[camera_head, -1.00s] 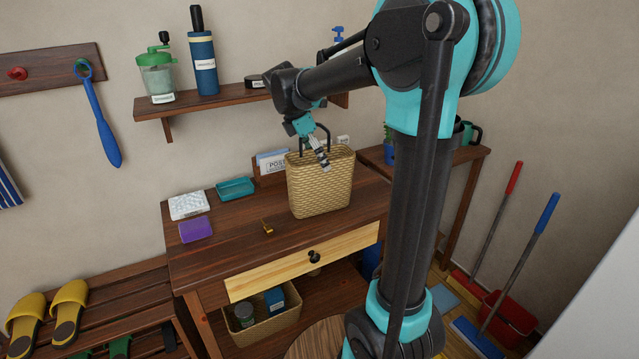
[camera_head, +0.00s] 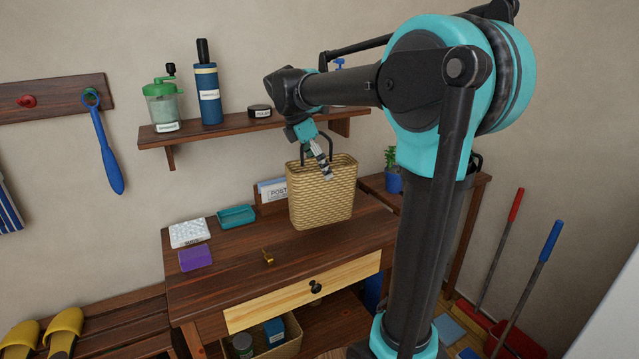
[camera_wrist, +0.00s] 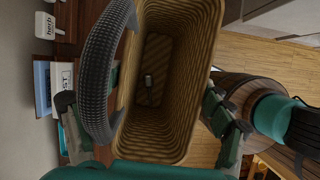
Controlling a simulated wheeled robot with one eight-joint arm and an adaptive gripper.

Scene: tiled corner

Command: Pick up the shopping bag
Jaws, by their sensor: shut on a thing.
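The shopping bag (camera_head: 321,200) is a tan woven basket bag with dark handles. It stands upright over the right part of the wooden table (camera_head: 222,279), seemingly just above its top. My gripper (camera_head: 319,158) is at the bag's top, shut on it, with one finger against the near outer side. In the wrist view I look down into the bag (camera_wrist: 205,45), and a thick dark handle (camera_wrist: 100,75) arches at the left. The fingers of my gripper (camera_wrist: 145,110) lie to either side of the bag. The exact contact is hidden.
A shelf (camera_head: 270,123) with a grinder (camera_head: 164,103) and a blue bottle (camera_head: 205,93) hangs above. A letter holder (camera_head: 271,192) stands behind the bag. A teal tray (camera_head: 236,216), purple item (camera_head: 195,258) and brass key (camera_head: 268,257) lie at left.

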